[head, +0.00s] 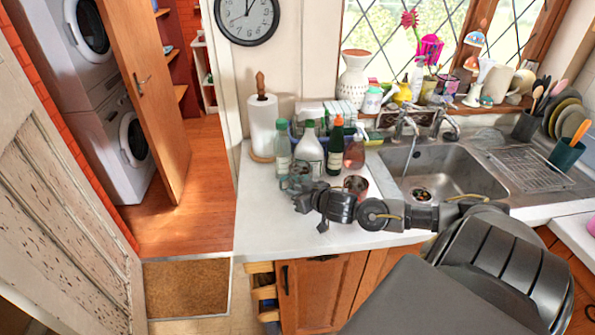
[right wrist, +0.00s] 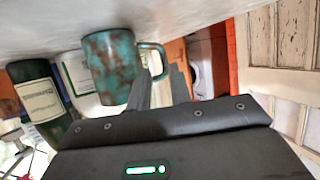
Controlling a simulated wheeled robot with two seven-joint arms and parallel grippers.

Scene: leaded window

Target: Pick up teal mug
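The teal mug (head: 297,181) stands on the white worktop, just left of the middle in the head view. In the right wrist view, which is upside down, the teal mug (right wrist: 108,66) has rusty brown patches and its handle points to the right. My right gripper (head: 309,213) is low over the worktop on the near side of the mug, with its fingers apart. In the wrist view its fingers lie close by the handle; I cannot tell whether they touch it. My left gripper is not in view.
Several bottles, including a dark green one (head: 335,147), stand just behind the mug. A reddish mug (head: 356,186) is to its right, close behind my right wrist. A paper towel roll (head: 263,127) stands at the back left. The sink (head: 450,172) is to the right.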

